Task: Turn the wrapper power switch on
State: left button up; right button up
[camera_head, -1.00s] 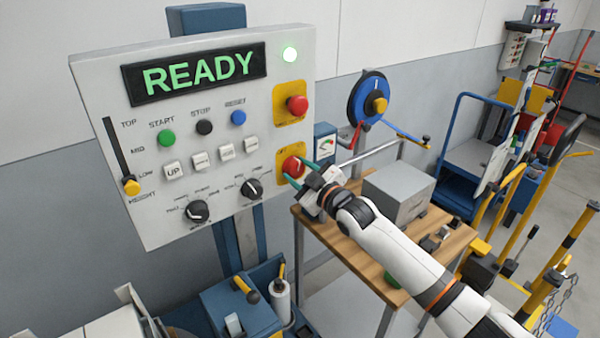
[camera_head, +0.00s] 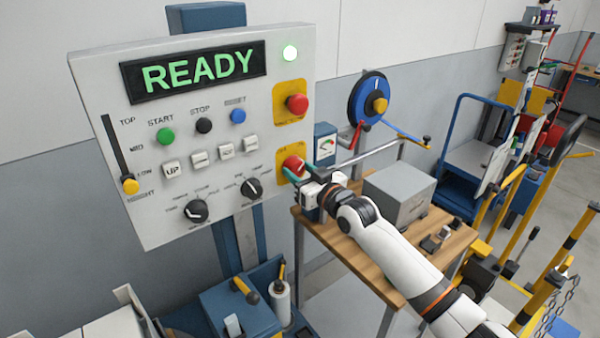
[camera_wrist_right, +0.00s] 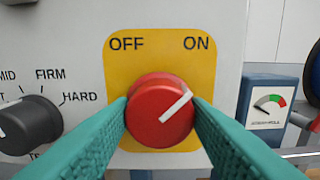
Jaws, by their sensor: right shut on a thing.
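The wrapper power switch is a red rotary knob (camera_wrist_right: 150,118) with a white pointer line, on a yellow plate (camera_wrist_right: 120,65) marked OFF and ON. It also shows at the lower right of the control panel in the head view (camera_head: 293,165). Its pointer line is tilted toward ON in the right wrist view. My right gripper (camera_wrist_right: 160,112) is shut on the knob, with a green finger at each side; in the head view it reaches in from the right (camera_head: 300,175). The panel display (camera_head: 195,72) reads READY in green. My left gripper is not in view.
A red button (camera_head: 297,103) sits above the knob, and a black dial (camera_head: 252,188) lies to its left. A wooden bench (camera_head: 365,262) with a grey box (camera_head: 400,193) stands below the right arm. A gauge (camera_wrist_right: 268,104) is right of the panel.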

dwell(0.3)
jog(key=o, duration=1)
jog(key=b+v, duration=0.2)
jog(key=v, duration=1)
